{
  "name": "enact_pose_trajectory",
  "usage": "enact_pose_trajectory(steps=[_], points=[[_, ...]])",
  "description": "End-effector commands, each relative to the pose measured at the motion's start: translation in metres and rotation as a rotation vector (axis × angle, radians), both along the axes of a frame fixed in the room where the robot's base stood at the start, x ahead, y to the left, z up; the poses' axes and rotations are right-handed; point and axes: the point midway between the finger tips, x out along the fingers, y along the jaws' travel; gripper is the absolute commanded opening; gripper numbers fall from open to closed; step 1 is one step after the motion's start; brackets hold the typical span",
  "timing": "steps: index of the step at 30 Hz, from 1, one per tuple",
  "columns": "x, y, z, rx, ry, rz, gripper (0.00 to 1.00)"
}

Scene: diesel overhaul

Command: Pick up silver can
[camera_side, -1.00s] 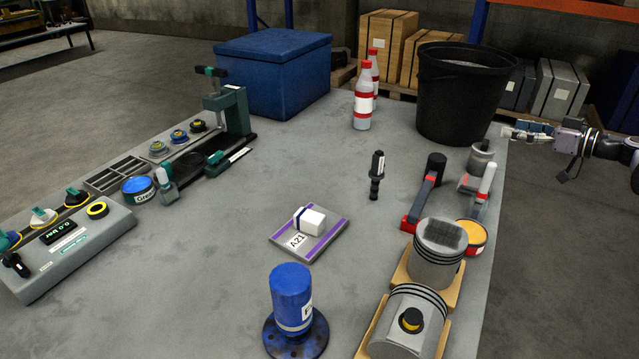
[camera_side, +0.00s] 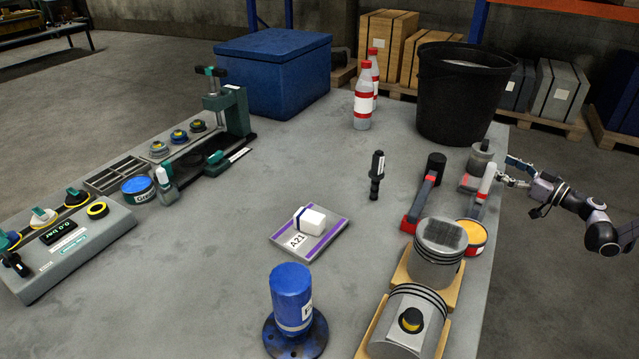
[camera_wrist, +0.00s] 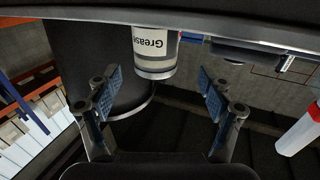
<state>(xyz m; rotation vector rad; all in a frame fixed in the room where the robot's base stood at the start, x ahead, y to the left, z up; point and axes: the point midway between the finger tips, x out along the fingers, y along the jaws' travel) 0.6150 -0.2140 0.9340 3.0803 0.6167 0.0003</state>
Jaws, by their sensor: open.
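The silver can (camera_side: 480,161) stands upright near the right edge of the table, in front of the black bin, in the side view. In the wrist view the silver can (camera_wrist: 155,55) shows upside down with a white "Grease" label, its top cut off by a dark edge. My gripper (camera_side: 508,173) is open just right of the can, at the table's edge. In the wrist view the two blue-padded fingers of my gripper (camera_wrist: 160,85) are spread, with the can beyond and between them, apparently untouched.
A black bin (camera_side: 462,95) stands behind the can. A red-based tool with a white handle (camera_side: 486,184), a red-and-black tool (camera_side: 424,195) and a yellow-topped tin (camera_side: 470,234) stand close in front. Pistons (camera_side: 437,258) sit nearer the camera.

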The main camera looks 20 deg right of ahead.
Motion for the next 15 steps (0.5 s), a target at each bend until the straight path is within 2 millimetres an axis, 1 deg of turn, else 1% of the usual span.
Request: enact_pose_trajectory(steps=[1,3,8,15], points=[[0.008,0.004,0.000,0.000,0.000,0.002,0.80],[0.016,0.007,0.000,0.000,0.000,0.002,0.80],[0.027,0.010,0.001,0.000,0.000,0.001,0.80],[0.059,0.019,0.004,0.000,0.000,0.002,0.80]])
